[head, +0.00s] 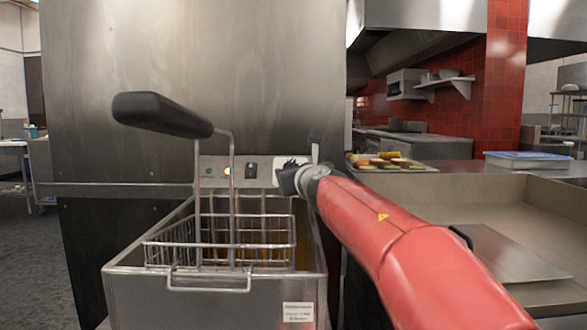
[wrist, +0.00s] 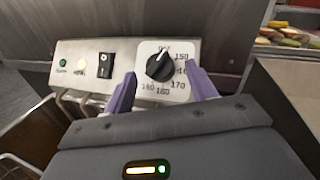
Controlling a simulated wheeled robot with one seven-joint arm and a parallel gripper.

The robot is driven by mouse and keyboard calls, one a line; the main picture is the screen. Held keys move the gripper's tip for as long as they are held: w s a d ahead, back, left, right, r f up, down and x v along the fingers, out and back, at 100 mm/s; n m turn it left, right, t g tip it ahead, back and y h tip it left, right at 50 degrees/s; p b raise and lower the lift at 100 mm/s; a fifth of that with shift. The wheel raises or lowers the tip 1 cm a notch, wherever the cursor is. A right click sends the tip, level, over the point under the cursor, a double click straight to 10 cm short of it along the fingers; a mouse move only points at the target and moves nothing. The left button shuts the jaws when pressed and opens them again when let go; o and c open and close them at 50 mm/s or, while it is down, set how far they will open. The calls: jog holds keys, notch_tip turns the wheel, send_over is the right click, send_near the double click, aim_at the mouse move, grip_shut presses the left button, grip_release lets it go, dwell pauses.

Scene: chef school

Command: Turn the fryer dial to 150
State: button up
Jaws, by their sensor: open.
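The fryer dial (wrist: 160,67) is a round black knob on a white plate with OFF at the top and numbers around its right side and bottom. Its pointer mark points up, slightly right, close to OFF; the 150 mark lies further clockwise. My gripper (wrist: 161,75) is open, with one purple finger on each side of the dial; I cannot tell whether they touch it. In the head view my gripper (head: 289,180) is at the right end of the fryer's control panel (head: 212,172) and hides the dial.
A black switch (wrist: 103,64) and two indicator lights sit left of the dial. The fryer basket (head: 220,243) with its raised black handle (head: 160,114) stands left of my arm. A tray of food (head: 390,163) lies on the counter behind, at right.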

jog(key=shift+w+a, duration=0.2)
jog(key=shift+w, duration=0.45)
jog(key=c, duration=1)
jog(key=shift+a+r+m+h+p, duration=0.15)
jog(key=shift+r+m+h+p, duration=0.05)
jog(key=shift+m+h+p, duration=0.45)
jog(key=shift+a+f+m+t+h, duration=0.15)
jog(key=shift+m+t+h, duration=0.35)
jog(key=shift+m+h, duration=0.8)
jog(key=shift+y, duration=0.25)
jog(key=o, duration=1)
